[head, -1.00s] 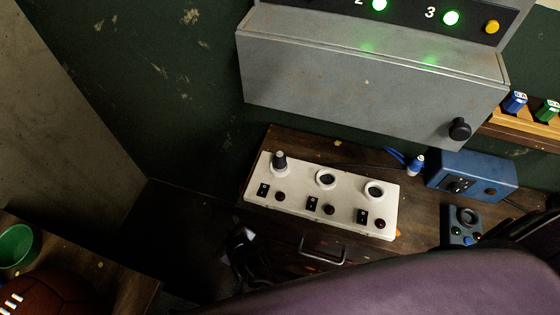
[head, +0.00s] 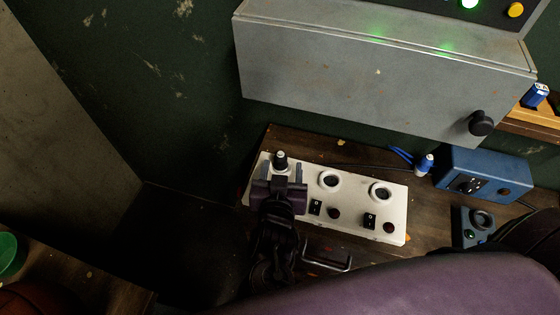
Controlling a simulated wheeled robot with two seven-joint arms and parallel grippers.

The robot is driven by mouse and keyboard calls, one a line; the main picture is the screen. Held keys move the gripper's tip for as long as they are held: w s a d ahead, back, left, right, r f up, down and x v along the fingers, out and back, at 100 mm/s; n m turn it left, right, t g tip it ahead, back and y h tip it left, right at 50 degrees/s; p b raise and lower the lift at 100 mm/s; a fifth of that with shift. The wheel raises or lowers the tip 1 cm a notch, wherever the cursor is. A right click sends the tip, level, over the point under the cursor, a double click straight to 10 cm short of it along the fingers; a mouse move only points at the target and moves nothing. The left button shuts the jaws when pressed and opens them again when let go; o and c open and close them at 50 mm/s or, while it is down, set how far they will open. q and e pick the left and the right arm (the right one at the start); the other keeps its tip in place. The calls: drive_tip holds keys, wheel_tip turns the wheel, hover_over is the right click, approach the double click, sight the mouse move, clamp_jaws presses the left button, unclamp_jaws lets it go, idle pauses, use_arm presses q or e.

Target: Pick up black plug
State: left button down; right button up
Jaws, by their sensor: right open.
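The black plug (head: 280,160) stands upright in the leftmost socket of the white power strip (head: 345,215), with a light cap on top. My right gripper (head: 282,174) is over the left end of the strip. Its two fingers are apart, one on each side of the plug in the picture, and nothing is held. I cannot tell whether the fingers touch the plug. The gripper body hides the left switch and the plug's lower part. The other two sockets are empty. My left gripper is not in view.
A grey metal cabinet (head: 375,75) with a black knob hangs behind the strip. A blue box (head: 485,176), a blue-and-white plug (head: 424,164) and a small dark control box (head: 473,228) are at right. A drawer handle (head: 327,262) is below. A green cup (head: 10,252) is at far left.

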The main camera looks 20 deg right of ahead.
sight(281, 154)
drive_tip(key=x, duration=0.2)
drive_tip(key=p+x, duration=0.1)
drive_tip(key=x, duration=0.3)
drive_tip(key=shift+w+a+f, duration=0.1)
drive_tip(key=shift+w+a, duration=0.15)
drive_tip(key=shift+w, duration=0.05)
drive_tip(key=shift+c, duration=0.4)
drive_tip(key=c, duration=0.9)
